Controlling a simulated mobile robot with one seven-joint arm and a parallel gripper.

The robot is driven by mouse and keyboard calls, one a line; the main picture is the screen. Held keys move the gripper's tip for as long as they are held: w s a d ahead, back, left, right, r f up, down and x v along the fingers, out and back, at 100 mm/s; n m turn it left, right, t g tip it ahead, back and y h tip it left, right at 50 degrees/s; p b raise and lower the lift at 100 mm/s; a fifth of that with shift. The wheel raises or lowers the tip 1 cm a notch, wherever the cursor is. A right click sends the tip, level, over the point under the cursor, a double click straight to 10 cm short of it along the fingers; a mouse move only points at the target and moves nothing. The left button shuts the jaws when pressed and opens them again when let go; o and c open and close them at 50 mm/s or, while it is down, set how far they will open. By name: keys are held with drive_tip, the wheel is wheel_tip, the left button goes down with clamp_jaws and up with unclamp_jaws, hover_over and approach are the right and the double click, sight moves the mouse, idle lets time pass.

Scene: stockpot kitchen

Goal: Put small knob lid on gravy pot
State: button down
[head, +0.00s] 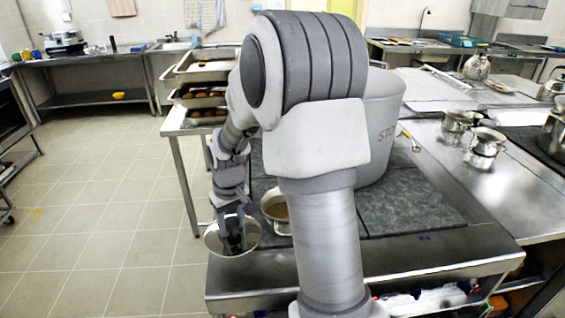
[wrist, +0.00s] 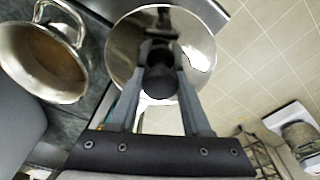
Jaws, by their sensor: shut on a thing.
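The small shiny metal lid (head: 212,241) hangs off the left edge of the counter in the head view, over the floor. My gripper (head: 233,246) points down and is shut on its dark knob (wrist: 161,86). The wrist view shows the round lid (wrist: 194,42) between and beyond my fingers. The gravy pot (head: 276,228), a small metal pot with brown contents, stands uncovered on the dark counter top just right of the lid. My arm hides part of it. In the wrist view the pot (wrist: 74,93) is left of the lid, apart from it.
Trays of food (head: 203,93) sit at the counter's back left. Several small metal pots (head: 486,141) stand on the right counter. The floor (head: 100,230) at left is clear.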

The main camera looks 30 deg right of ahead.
drive_tip(key=w+d+r+n+p, duration=0.15)
drive_tip(key=d+r, duration=0.25)
drive_tip(key=d, duration=0.5)
drive_tip(key=w+d+r+n+p, duration=0.1)
drive_tip(key=w+d+r+p, duration=0.15)
drive_tip(key=d, duration=0.65)
drive_tip(key=shift+d+f+b, duration=0.1)
drive_tip(key=shift+f+b, duration=2.1)
drive_tip(key=shift+f, duration=0.65)
drive_tip(key=shift+f+b, duration=0.45)
drive_tip(key=shift+f, duration=0.15)
drive_tip(key=shift+c, duration=1.4)
unclamp_jaws()
drive_tip(key=shift+r, duration=0.15)
